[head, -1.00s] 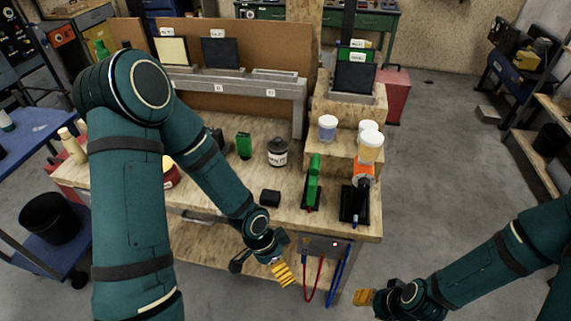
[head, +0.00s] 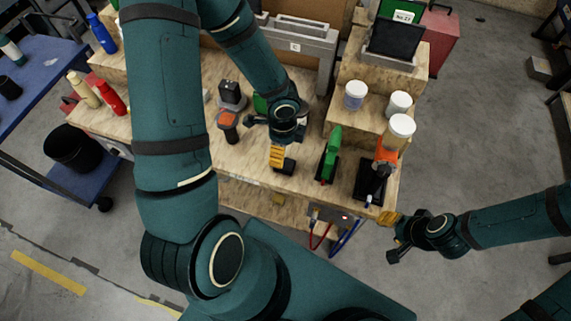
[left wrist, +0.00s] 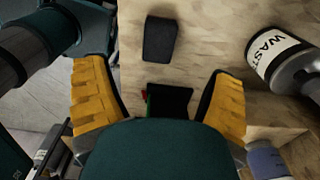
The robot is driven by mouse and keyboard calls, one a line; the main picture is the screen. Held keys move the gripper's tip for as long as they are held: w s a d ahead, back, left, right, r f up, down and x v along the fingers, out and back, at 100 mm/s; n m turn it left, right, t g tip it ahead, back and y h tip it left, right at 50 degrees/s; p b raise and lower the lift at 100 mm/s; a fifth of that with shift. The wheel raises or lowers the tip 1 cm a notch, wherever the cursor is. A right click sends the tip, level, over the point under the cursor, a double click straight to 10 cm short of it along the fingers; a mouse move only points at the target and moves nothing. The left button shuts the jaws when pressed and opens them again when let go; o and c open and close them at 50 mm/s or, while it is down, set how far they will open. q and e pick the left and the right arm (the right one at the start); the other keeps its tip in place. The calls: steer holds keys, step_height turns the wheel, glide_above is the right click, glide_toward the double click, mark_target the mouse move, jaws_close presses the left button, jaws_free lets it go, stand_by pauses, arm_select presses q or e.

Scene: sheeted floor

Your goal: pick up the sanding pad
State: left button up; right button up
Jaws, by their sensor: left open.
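The sanding pad, which I take to be the small black block (head: 284,166), lies on the wooden workbench (head: 232,162) near its front edge. In the left wrist view the black block (left wrist: 159,39) lies at the top, beyond the fingers and apart from them. My left gripper (head: 277,156) is above the bench, its yellow fingertips over or beside the block and partly covering it in the head view. In the wrist view the left gripper (left wrist: 158,100) is open and empty. My right gripper (head: 388,219) is off the bench's front right corner; its opening is unclear.
A green tool (head: 331,152) on a black base and an orange-black tool (head: 381,172) stand right of the block. A cordless drill (head: 228,120) stands to the left. A waste container (left wrist: 284,59) is close by. White-lidded jars (head: 356,95) stand on a raised step.

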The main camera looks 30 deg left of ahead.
mark_target(285, 163)
arm_select(q)
step_height(285, 163, down, 5)
steer(key=b, duration=0.3)
steer(key=shift+w, duration=0.1)
steer(key=f+b, duration=0.4)
steer(key=f, duration=0.1)
steer(key=shift+d+b, duration=0.2)
steer(key=shift+b, duration=0.2)
arm_select(e)
step_height(285, 163, down, 10)
steer(key=shift+a+r, duration=0.2)
steer(key=shift+a, duration=0.05)
arm_select(q)
steer(key=c, duration=1.3)
